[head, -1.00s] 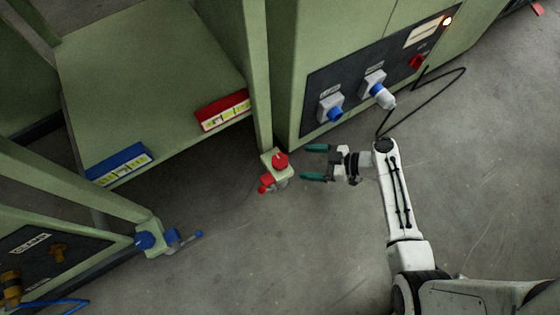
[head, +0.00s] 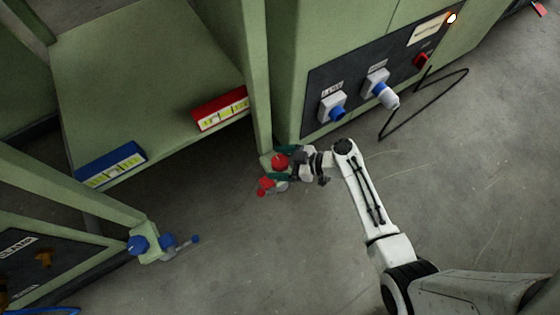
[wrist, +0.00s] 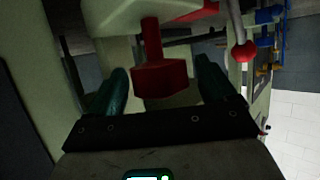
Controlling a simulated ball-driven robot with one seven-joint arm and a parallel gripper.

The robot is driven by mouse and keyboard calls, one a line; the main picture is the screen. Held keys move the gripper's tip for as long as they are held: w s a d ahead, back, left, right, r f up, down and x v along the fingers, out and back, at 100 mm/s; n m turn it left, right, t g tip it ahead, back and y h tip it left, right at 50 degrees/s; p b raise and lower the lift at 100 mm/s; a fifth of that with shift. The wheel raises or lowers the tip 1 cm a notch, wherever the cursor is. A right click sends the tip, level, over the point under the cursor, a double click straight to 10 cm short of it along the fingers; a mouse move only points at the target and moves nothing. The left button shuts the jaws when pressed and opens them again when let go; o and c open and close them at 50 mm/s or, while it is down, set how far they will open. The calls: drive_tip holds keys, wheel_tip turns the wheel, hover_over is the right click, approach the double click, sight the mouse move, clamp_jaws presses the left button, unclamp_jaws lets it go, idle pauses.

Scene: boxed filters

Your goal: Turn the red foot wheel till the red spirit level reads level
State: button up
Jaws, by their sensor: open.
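The red foot wheel, seen as a red knob (head: 281,162), sits on a green bracket at the foot of the cabinet post. In the wrist view it shows as a red T-shaped piece (wrist: 160,80) on a stem. My gripper (head: 288,163) is open, with one green finger on each side of this piece. I cannot tell whether either finger touches it. The red spirit level (head: 221,109) lies at the shelf's front edge, with pale yellow-green windows; its reading is too small to tell.
A red-ended lever (head: 265,187) sticks out just beside the bracket; its ball (wrist: 243,51) shows in the wrist view. A blue level (head: 111,165) and blue foot parts (head: 138,244) are at left. Blue plugs (head: 338,113) and a loose black cable (head: 425,111) are at right. The front floor is clear.

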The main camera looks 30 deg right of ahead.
drive_tip(key=shift+c, duration=0.4)
drive_tip(key=c, duration=0.9)
